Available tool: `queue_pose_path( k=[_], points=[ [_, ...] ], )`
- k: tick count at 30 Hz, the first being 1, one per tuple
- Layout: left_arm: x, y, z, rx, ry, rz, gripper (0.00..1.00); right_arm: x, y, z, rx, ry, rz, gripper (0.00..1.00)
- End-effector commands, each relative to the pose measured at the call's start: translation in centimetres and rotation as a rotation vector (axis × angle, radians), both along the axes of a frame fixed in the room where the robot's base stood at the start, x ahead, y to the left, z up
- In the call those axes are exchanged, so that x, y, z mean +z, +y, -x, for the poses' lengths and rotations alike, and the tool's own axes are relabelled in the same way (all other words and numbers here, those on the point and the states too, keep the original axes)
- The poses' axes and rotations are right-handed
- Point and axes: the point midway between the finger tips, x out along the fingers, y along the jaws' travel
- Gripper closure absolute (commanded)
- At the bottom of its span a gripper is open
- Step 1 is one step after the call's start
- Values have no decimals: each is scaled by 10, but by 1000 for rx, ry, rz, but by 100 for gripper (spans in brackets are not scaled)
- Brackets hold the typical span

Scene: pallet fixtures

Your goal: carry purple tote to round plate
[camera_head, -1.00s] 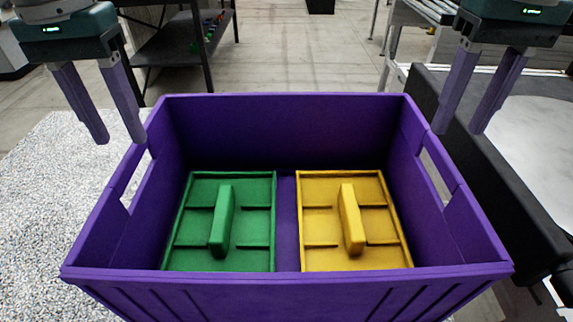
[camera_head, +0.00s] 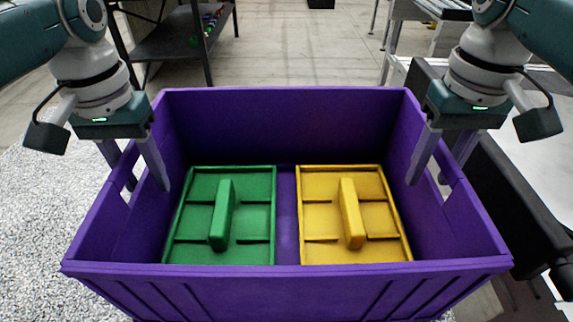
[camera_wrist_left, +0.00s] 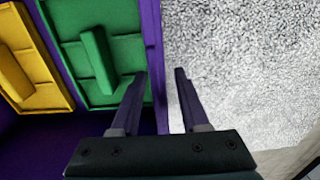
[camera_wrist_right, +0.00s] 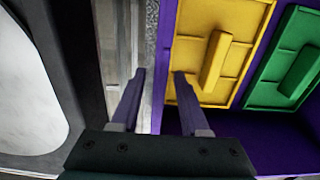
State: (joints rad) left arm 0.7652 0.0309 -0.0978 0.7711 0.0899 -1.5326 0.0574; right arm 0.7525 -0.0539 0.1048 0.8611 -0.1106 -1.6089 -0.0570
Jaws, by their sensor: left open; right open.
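The purple tote (camera_head: 285,285) stands in front of me with a slot in each side wall. A green divided tray (camera_head: 200,222) and a yellow divided tray (camera_head: 376,222) with handles lie inside it. My left gripper (camera_head: 150,188) is open, its fingers on either side of the tote's left wall; the wall shows between them in the left wrist view (camera_wrist_left: 160,75). My right gripper (camera_head: 428,182) is open, its fingers astride the right wall near its slot. A pale round surface, possibly the round plate, shows in part at the far left of the right wrist view (camera_wrist_right: 25,95).
A speckled grey-white surface (camera_head: 35,200) lies at the left. A black-edged structure (camera_head: 515,205) stands close to the tote's right side. A dark shelf rack (camera_head: 180,45) is at the back left, with open floor (camera_head: 300,50) beyond the tote.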

Motion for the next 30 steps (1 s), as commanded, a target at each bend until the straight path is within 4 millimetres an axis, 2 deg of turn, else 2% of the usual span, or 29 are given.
queue_pose_path(
  k=[6, 18, 30],
  points=[
    [0, 0, 0, 0, 0, 0, 57, 0, 0, 0, 0, 0, 0, 57],
    [0, 0, 0, 0, 0, 0, 100, 0, 0, 0, 0, -1, 0, 100],
    [0, 0, 0, 0, 0, 0, 100, 0, 0, 0, 0, 0, 0, 100]
  ],
)
